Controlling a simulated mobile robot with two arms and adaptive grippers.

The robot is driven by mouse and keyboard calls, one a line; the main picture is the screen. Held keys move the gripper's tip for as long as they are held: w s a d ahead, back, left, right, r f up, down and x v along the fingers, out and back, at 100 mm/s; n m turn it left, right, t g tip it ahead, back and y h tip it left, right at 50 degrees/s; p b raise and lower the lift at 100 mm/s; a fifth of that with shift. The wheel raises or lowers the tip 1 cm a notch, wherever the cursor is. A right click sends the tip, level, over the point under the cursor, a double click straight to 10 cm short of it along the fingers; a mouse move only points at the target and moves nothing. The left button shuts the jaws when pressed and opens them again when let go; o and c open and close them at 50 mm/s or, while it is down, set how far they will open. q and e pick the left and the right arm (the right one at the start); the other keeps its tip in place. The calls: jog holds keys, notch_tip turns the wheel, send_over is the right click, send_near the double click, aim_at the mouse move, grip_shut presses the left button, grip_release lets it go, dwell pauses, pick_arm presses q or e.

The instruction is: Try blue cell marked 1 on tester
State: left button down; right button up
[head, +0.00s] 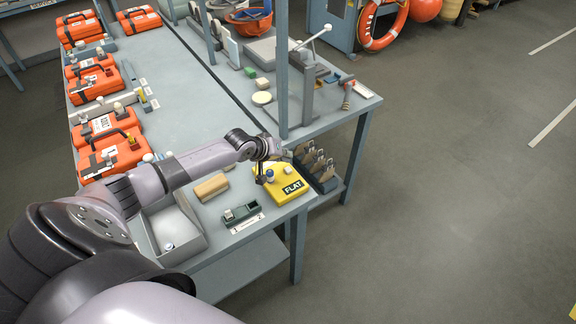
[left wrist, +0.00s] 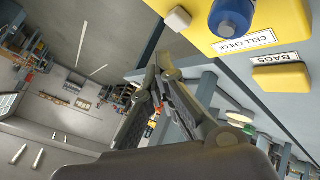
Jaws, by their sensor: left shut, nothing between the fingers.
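The yellow tester (head: 285,196) sits near the table's front right corner in the head view. Its black display reads FLAT. A blue cell (head: 270,175) stands upright on it; any number on the cell is not legible. In the left wrist view the blue cell (left wrist: 232,17) is at the top edge, on the yellow tester (left wrist: 292,18) beside a label reading CELL CHECK. My left gripper (head: 261,178) is shut and empty, close beside the cell. Its closed fingers (left wrist: 168,72) show in the left wrist view, apart from the cell. My right gripper is not in view.
A dark two-slot holder (head: 241,214) with a whitish piece is left of the tester. A tan block (head: 211,187) and a grey tray (head: 190,243) lie further left. Orange cases (head: 107,150) line the left side. A lever stand (head: 303,92) is behind. The middle tabletop is clear.

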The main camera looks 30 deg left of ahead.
aim_at(286, 168)
pick_arm(q)
notch_tip(286, 168, up, 3)
jog(key=shift+r+p, duration=0.15)
jog(key=shift+p, duration=1.1)
jog(key=shift+d, duration=0.1)
